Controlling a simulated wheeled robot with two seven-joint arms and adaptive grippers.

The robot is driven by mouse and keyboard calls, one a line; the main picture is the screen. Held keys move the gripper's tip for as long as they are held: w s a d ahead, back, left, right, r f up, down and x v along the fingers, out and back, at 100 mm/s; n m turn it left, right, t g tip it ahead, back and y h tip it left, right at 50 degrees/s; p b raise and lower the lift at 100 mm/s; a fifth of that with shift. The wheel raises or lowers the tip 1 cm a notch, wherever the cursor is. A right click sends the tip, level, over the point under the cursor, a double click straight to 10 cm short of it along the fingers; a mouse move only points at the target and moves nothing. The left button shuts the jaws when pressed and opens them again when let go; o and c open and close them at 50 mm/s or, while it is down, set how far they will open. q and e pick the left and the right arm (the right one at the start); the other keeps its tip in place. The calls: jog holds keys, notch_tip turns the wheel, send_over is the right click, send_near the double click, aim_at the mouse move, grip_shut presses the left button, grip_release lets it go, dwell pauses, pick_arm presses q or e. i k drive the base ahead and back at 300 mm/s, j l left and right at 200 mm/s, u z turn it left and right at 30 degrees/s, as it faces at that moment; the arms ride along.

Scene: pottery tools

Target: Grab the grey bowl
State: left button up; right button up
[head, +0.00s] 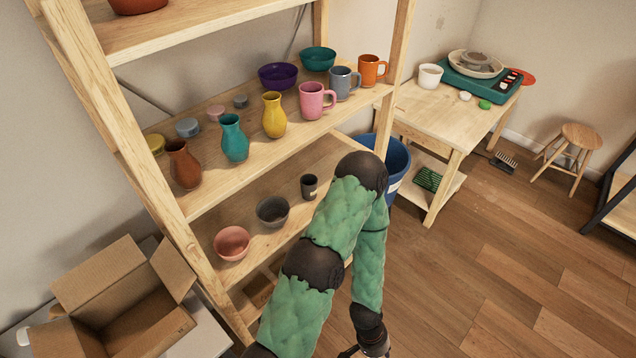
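The grey bowl (272,212) stands upright on the middle-lower shelf of the wooden rack. It is between a pink bowl (232,244) and a small dark cup (309,187). My green-sleeved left arm rises in front of the shelf, to the right of the bowl, and bends back down. My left gripper (362,352) is at the bottom edge, mostly cut off, well below and right of the bowl and apart from it. Whether its fingers are open or shut cannot be seen. My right gripper is not in view.
The shelf above (215,190) holds vases, mugs and bowls. An open cardboard box (125,300) is at lower left. A blue bin (398,160) and a work table (420,112) stand behind my arm.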

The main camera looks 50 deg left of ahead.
aim_at(272, 212)
jog(key=i+u, duration=0.15)
jog(key=i, duration=0.4)
jog(key=i+l+u, duration=0.15)
jog(key=i, duration=0.35)
jog(key=i+l+u, duration=0.15)
jog(key=i, duration=0.4)
jog(key=u, duration=2.1)
jog(key=l, duration=0.1)
